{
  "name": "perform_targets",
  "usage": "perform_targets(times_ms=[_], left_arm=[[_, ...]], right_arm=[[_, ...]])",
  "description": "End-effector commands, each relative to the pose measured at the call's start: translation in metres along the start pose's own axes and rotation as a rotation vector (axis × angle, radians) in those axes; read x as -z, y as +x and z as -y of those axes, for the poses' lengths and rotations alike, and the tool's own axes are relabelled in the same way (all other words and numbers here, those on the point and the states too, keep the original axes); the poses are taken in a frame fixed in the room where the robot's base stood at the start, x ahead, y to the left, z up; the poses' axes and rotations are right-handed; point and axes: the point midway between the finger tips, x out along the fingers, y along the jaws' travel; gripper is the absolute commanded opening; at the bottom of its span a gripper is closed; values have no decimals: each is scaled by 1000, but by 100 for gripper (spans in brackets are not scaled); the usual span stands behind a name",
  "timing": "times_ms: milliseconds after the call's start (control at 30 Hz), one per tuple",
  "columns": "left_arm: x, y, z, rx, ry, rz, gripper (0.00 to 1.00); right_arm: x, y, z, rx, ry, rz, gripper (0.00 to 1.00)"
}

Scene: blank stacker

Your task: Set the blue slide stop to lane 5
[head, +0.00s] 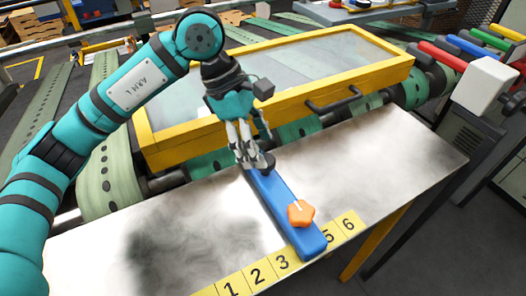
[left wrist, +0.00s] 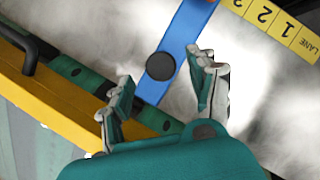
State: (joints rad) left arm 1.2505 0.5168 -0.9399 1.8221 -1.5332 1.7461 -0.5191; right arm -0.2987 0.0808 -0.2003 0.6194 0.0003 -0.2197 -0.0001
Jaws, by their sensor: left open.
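The blue slide stop (head: 279,205) is a long bar lying across the metal table. An orange hexagonal knob (head: 301,212) sits near its front end. That front end covers the lane strip between 3 and 5, hiding the 4 and touching the edge of the 5. A round black knob (head: 266,163) sits at its far end. My left gripper (head: 255,158) is over that far end. In the left wrist view, my left gripper (left wrist: 163,85) is open, with its fingers on either side of the blue bar (left wrist: 183,37) and the black knob (left wrist: 160,66). No grip shows. My right gripper is not in view.
The yellow lane strip (head: 257,272) runs along the table's front edge. A yellow-framed clear cover (head: 280,135) with a black handle (head: 333,101) stands close behind the gripper. The metal table (head: 390,155) is bare on both sides of the bar. Green belts run behind.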

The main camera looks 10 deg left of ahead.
Motion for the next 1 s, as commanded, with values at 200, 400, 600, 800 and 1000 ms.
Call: perform_targets(times_ms=[200, 400, 600, 800, 1000], left_arm=[[0, -50, -1, -4, -2, -1, 60], [0, -79, -1, -3, -1, 0, 60], [1, -88, 0, 0, -2, -1, 60], [0, -88, 0, 0, -1, -1, 60], [0, -88, 0, 0, -1, -1, 60]], right_arm=[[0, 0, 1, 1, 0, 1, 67], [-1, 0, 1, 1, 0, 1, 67], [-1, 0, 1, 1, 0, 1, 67], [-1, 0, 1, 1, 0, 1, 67], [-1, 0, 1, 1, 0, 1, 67]])
